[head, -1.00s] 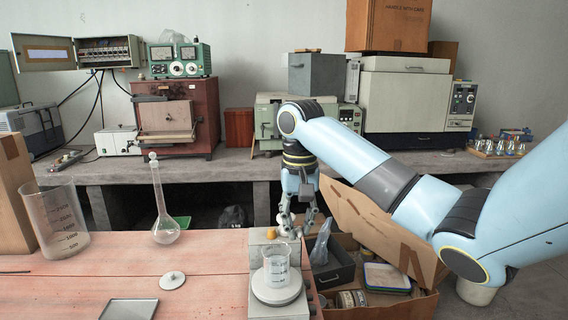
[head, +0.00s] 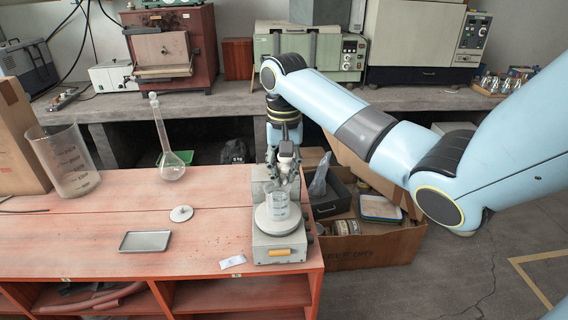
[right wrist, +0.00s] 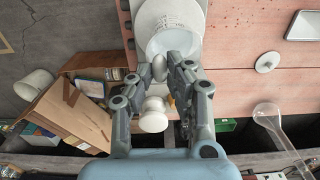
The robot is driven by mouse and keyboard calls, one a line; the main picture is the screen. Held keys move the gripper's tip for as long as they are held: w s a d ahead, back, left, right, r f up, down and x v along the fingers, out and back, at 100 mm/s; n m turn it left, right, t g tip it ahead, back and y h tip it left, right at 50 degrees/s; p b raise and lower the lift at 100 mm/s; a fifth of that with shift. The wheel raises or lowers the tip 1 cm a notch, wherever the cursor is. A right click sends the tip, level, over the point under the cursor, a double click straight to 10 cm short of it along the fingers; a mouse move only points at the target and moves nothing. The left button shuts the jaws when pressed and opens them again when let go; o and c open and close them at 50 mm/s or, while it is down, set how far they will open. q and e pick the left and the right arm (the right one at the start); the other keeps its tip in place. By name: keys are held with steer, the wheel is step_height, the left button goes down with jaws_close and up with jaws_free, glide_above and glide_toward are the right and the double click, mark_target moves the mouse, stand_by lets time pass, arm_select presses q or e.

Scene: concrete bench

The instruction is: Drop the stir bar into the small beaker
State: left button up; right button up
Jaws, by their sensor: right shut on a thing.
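The small beaker (head: 278,212) is clear glass and stands upright on the round white plate of a stirrer (head: 280,240). My right gripper (head: 282,184) points down just above the beaker's mouth in the head view. In the right wrist view its fingers (right wrist: 159,72) are shut on a small white piece, the stir bar (right wrist: 159,67), which shows between the fingertips. The beaker (right wrist: 172,42) lies just beyond the tips there, partly covered by the fingers. In the head view I cannot make out the stir bar. My left gripper is not in view.
A round-bottomed flask (head: 172,168) and a large beaker (head: 68,165) stand at the left. A white disc (head: 181,214), a metal tray (head: 145,241) and a paper slip (head: 232,262) lie on the red bench. An open carton (head: 370,245) stands right of it.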

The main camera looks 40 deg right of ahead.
mark_target(284, 176)
steer(key=o, duration=0.8)
steer(key=shift+c, duration=0.2)
steer(key=shift+o, duration=0.3)
steer(key=shift+r, duration=0.2)
step_height(284, 176, up, 7)
steer(key=shift+r, duration=0.1)
